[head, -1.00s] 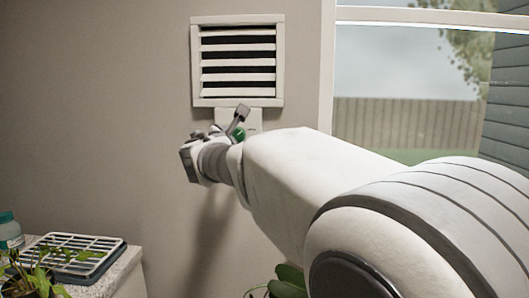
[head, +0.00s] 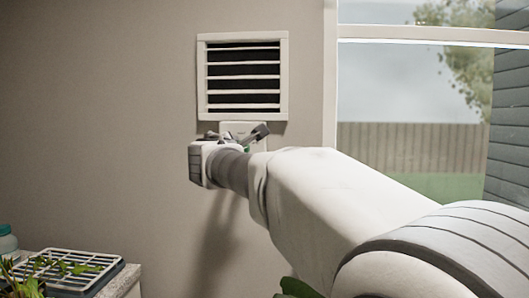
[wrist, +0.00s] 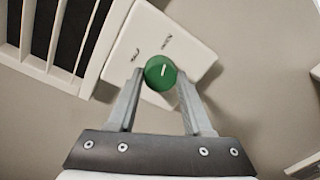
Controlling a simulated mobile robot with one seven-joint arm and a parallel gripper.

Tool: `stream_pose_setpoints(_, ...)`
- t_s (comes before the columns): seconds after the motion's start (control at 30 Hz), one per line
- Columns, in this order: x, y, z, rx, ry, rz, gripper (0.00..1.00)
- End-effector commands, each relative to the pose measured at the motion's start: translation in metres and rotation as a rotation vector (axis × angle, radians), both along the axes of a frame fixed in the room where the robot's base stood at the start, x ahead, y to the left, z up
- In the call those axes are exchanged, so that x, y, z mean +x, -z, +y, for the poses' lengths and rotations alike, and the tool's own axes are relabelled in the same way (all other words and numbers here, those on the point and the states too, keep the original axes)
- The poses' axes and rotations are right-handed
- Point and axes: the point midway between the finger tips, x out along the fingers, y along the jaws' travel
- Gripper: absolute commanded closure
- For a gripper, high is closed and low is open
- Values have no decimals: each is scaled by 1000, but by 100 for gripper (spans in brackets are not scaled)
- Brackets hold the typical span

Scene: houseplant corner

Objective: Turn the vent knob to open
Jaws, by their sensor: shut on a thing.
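The green vent knob (wrist: 157,80) sits on a white wall plate (wrist: 190,52) in the wrist view. A short white mark shows on its face. Two small labels are printed on the plate, too small to read surely. My gripper (wrist: 161,80) is shut on the knob, one finger on each side. In the head view my gripper (head: 225,137) is at the plate (head: 240,127), and the knob is mostly hidden behind my arm. The white vent (head: 203,80) is just above the plate. Its slats look thin, with wide dark gaps between them.
A window (head: 420,90) is to the right of the vent. At the lower left a counter (head: 128,284) holds a tray (head: 107,274) with seedlings and a teal-capped bottle (head: 6,243). Bare wall (head: 110,120) lies left of the vent. Leaves (head: 297,287) show below my arm.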

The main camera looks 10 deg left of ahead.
Motion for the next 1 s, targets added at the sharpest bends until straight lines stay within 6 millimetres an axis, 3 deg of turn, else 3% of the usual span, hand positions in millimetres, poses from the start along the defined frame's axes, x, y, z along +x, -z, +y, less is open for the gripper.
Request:
stream_pose_setpoints(0.2, 0, -1, 0, 3, 0, -1, 100)
stream_pose_setpoints(0.23, 0, -1, 0, 3, 0, -1, 44)
stream_pose_setpoints(0.37, 0, 0, 0, 2, 0, 0, 21)
stream_pose_setpoints(0.77, -6, -1, 0, 1, 0, -1, 20)
stream_pose_setpoints(1.0, -46, -3, -1, 2, -4, -1, 20)
